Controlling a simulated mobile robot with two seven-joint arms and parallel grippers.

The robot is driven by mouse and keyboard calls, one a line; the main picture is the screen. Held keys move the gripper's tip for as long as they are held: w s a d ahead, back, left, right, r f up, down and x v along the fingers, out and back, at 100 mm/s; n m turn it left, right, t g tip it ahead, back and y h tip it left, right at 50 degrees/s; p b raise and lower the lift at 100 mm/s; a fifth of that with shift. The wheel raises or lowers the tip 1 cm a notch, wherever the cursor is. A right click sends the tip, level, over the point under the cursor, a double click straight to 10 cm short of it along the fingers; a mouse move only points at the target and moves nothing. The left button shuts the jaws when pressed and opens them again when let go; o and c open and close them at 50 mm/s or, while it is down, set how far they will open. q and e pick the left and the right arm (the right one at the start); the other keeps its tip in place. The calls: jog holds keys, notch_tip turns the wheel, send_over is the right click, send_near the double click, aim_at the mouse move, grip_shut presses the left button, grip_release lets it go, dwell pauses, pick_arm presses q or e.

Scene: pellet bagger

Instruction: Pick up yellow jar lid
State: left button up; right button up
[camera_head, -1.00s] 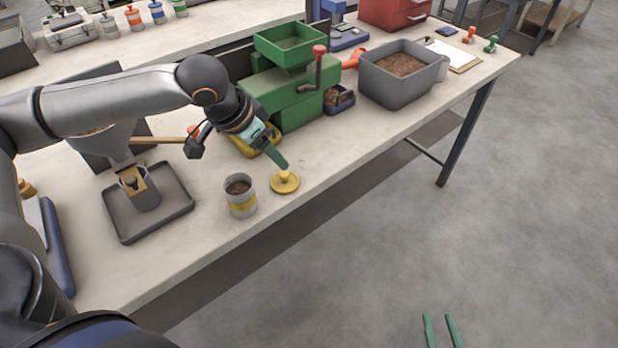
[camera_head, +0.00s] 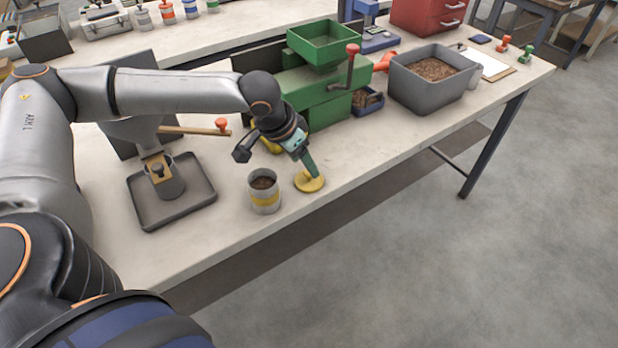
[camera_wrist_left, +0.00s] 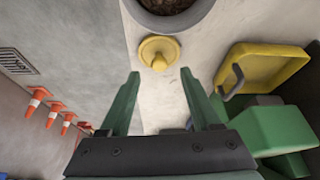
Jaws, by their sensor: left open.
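The yellow jar lid (camera_head: 309,182) is a round disc with a knob, lying on the bench near its front edge. It also shows in the left wrist view (camera_wrist_left: 159,53), just beyond the fingertips. My left gripper (camera_head: 312,172) is open and empty, with its fingers right over the lid in the head view; in the left wrist view its two green fingers (camera_wrist_left: 160,78) are apart, with the lid ahead between their lines. A jar (camera_head: 264,192) with a yellow band and brown pellets stands left of the lid. My right gripper is not in view.
A green hand-cranked machine (camera_head: 325,85) stands behind the gripper, with a yellow tray (camera_wrist_left: 270,65) beside it. A grey tray (camera_head: 205,190) lies left of the jar. A grey pellet bin (camera_head: 425,95) stands to the right. The bench front right of the lid is clear.

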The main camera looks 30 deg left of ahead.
aim_at(307, 173)
pick_arm(q)
jog(key=x, duration=0.3)
jog(key=shift+w+f, duration=0.1)
jog(key=shift+f, duration=0.15)
grip_shut()
dwell(0.4)
